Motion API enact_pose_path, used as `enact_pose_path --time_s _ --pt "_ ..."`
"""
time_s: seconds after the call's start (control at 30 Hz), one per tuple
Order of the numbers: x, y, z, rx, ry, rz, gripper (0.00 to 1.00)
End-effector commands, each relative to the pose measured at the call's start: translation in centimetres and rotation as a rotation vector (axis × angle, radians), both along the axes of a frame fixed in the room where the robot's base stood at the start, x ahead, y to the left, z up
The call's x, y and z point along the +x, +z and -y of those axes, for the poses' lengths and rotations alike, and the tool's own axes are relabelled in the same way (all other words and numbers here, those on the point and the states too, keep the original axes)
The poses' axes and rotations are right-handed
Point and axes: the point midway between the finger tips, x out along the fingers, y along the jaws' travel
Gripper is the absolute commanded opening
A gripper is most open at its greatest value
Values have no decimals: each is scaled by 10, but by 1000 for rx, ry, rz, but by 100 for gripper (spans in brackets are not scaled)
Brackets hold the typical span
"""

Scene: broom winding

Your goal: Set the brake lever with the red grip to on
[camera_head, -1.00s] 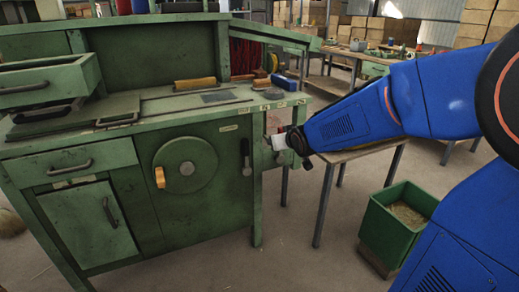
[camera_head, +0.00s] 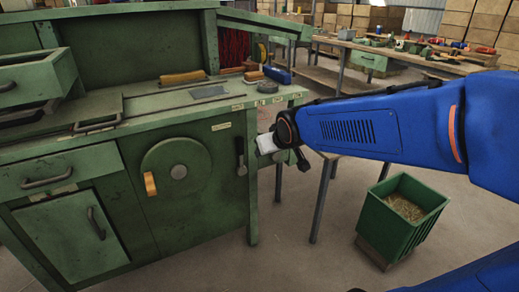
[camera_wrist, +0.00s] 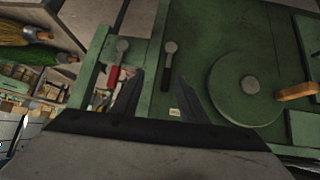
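The lever with the red grip (camera_wrist: 113,74) shows in the wrist view, left of centre on a narrow green panel. It has a round grey end, and its red part points down the picture. My gripper (camera_wrist: 160,82) is open, with nothing seen between its two dark fingers. The red grip is just left of the left finger, apart from it as far as I can tell. In the head view my pale gripper body (camera_head: 266,144) is at the bench's right front, where the red lever cannot be made out. Any on marking is unreadable.
A black lever (camera_wrist: 168,66) is beside the red one, and it also shows in the head view (camera_head: 241,158). A green disc (camera_head: 176,172) with an orange handle (camera_head: 150,184) is further left. A green bin (camera_head: 400,218) stands on the floor at right.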

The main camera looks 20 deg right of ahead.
Motion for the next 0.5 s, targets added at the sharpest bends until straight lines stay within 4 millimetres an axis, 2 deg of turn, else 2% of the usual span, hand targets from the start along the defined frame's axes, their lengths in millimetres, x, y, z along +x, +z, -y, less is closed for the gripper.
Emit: enact_pose_path --time_s 0.2,0.5 --pt "-13 -1 1 1 -4 -22 39" --pt "-14 -2 1 1 -4 -24 39"
